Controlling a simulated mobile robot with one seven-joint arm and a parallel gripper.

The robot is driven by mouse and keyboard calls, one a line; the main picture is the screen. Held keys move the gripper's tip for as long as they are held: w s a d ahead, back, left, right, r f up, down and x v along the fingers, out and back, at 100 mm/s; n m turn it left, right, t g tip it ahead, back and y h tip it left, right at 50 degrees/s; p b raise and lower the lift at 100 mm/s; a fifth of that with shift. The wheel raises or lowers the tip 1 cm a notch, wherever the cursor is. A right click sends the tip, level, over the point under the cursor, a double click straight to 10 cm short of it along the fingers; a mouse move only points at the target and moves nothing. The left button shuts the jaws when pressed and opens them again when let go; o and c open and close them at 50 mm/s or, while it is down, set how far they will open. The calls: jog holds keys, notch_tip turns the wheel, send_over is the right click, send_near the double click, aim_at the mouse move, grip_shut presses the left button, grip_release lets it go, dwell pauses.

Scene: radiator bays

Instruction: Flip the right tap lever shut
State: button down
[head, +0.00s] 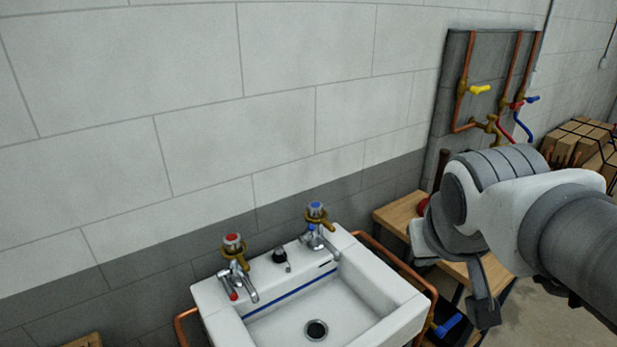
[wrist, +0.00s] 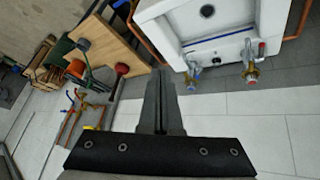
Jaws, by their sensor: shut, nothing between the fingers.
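The right tap (head: 316,222), marked blue on top with a brass-coloured collar and a chrome body, stands at the back right corner of the white sink (head: 395,318). In the wrist view, which is turned round, the blue tap (wrist: 191,78) is right of the fingertips. Its lever is too small to tell its position. The left tap (head: 236,262) has red marks and also shows in the wrist view (wrist: 250,66). My gripper (head: 484,308) is right of the sink, apart from both taps. In the wrist view its fingers (wrist: 161,82) are together and empty.
A wooden bench (head: 400,214) stands right of the sink, behind my gripper. Copper pipe (head: 377,242) runs round the sink's side. Cardboard boxes (head: 575,143) lie far right. Space above the basin is clear.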

jog(key=w+a+r+n+t+p, duration=0.1)
jog(key=w+n+t+p, duration=0.1)
jog(key=w, duration=1.2)
jog(key=w+r+n+t+p, duration=0.1)
jog(key=w+n+t, duration=0.1)
jog(key=w, duration=1.2)
jog(key=w+a+f+n+y+p, duration=0.2)
jog(key=w+a+f+n+y, duration=0.15)
jog(key=w+a+f, duration=0.5)
jog(key=w+a+f+n+g+y, duration=0.1)
jog(key=a+f+y, duration=0.1)
jog(key=f, duration=0.4)
jog(key=w+a+f+g+y+p, duration=0.1)
jog(key=a+f+g+y, duration=0.1)
jog(key=f, duration=0.4)
jog(key=shift+a+n, duration=0.35)
